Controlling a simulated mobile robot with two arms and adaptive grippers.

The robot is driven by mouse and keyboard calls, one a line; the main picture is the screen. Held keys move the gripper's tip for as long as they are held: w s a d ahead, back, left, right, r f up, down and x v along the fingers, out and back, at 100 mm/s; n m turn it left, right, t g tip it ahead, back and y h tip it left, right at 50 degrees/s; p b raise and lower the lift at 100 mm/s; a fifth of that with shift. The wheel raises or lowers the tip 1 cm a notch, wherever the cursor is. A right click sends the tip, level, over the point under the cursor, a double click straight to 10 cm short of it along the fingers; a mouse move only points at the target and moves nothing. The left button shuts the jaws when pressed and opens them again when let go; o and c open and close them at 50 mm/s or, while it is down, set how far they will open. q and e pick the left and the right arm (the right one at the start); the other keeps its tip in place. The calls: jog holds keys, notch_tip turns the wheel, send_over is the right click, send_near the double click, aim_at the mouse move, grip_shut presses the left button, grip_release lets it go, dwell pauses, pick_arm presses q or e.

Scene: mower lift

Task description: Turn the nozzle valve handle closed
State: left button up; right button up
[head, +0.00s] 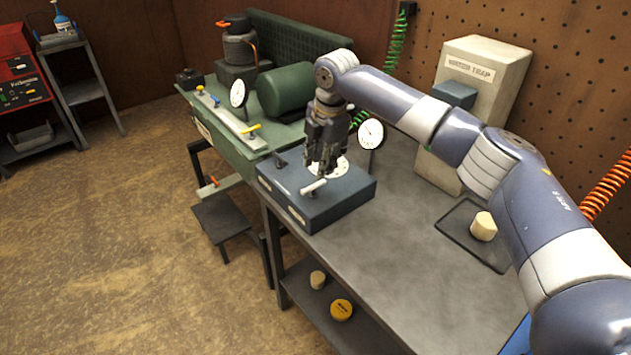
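A blue-grey box (346,199) stands at the near-left corner of the workbench. On its top are a white round dial (341,166), a short pale bar-shaped handle (313,187) and a small black lever (280,160). I cannot tell for sure which part is the nozzle valve handle. My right gripper (321,170) points down over the box, its fingertips close behind the pale handle and in front of the dial, hiding part of it. Contact and finger gap are too small to make out. My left gripper is not in view.
A green bench with a tank (286,90), a gauge (238,93) and a yellow lever (250,129) stands behind. Another gauge (370,133) is behind the box. A water trap cabinet (487,75) and a tray (462,249) holding a cream cylinder (484,226) are to the right.

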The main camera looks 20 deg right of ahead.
aim_at(315, 185)
jog(key=f, duration=0.2)
jog(key=w+f, duration=0.1)
jog(key=f, duration=0.2)
jog(key=f+p, duration=0.1)
jog(key=f, duration=0.2)
jog(key=shift+w+a, duration=0.2)
jog(key=shift+a, duration=0.05)
jog(key=shift+r, duration=0.1)
jog(key=shift+c, duration=0.2)
grip_shut()
